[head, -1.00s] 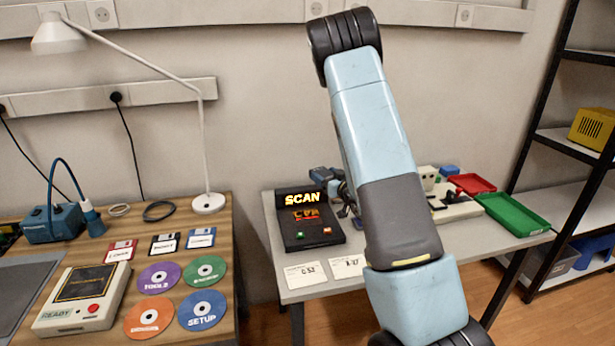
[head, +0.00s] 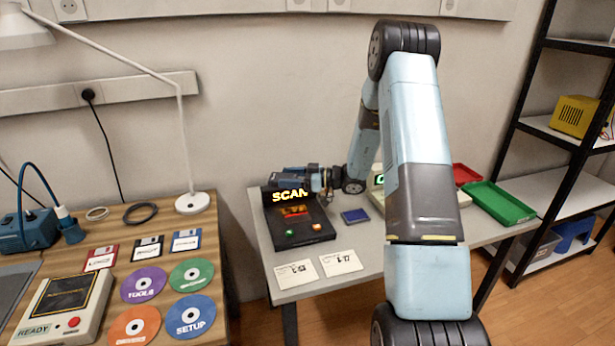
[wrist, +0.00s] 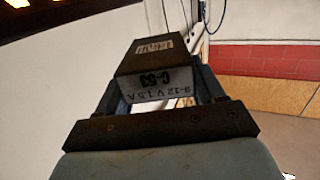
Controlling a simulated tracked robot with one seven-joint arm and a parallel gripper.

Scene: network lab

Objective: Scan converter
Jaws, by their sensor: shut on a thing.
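My gripper (wrist: 150,92) is shut on a dark converter (wrist: 143,60), seen close up in the wrist view. Its pale label reads "9-12 V 1.5A" and "C-53", upside down in part, and a smaller label with bars sits on its top face. The black scanner (head: 310,222) stands on the grey table in the head view, with a lit "SCAN" sign, an orange display, and green and red buttons. My gripper (head: 297,180) is at the scanner's back edge, behind the sign. The converter is not clear in the head view, and I cannot tell whether it touches the scanner.
Two white cards (head: 340,262) lie at the grey table's front edge. A blue flat item (head: 355,216) lies right of the scanner. Green (head: 500,204) and red (head: 467,173) trays lie at the right. A wooden bench with discs (head: 143,285) and a lamp (head: 192,203) stands left.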

